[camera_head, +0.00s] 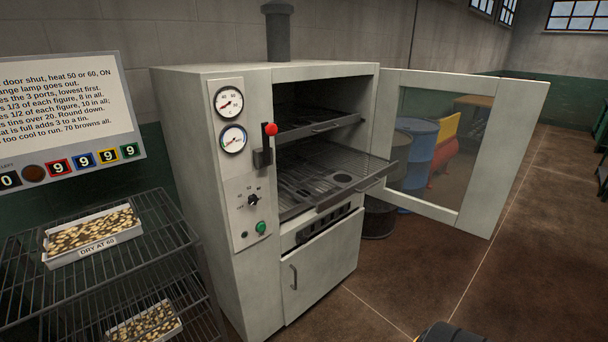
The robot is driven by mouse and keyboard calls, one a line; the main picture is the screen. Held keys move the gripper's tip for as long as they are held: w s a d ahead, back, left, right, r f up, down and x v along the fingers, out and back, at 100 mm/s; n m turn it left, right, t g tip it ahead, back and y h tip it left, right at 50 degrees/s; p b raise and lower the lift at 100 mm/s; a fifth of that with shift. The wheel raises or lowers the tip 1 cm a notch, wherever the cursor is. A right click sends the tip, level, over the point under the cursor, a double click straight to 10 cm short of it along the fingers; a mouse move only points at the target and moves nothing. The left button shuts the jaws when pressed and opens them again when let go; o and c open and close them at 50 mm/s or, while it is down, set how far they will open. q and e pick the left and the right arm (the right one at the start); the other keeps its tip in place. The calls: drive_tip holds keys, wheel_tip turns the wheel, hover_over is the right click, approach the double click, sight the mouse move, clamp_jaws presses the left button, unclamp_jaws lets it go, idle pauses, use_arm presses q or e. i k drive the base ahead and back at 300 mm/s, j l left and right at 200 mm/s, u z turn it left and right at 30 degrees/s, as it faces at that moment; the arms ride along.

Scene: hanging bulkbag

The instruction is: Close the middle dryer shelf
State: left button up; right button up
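The dryer (235,290) is a grey metal cabinet with its glass-paned door (480,155) swung wide open to the right. Its pulled-out wire shelf (318,180), below the top one, sticks out past the front opening, with a handle on its front bar. It looks empty, with dark round patches on it. The top shelf (318,122) sits further back inside. Any shelf lower down is hard to make out. My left gripper is out of view. A dark rounded part at the bottom edge may belong to my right arm; no gripper fingers show.
A red-knobbed lever (270,130), gauges and a green button (261,227) are on the dryer's front. A wire rack (120,260) with trays of beans stands at left, below a sign (70,110). A blue drum (418,150) is behind the door. The floor in front is clear.

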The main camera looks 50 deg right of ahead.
sight(341, 179)
drive_tip(key=z, duration=1.95)
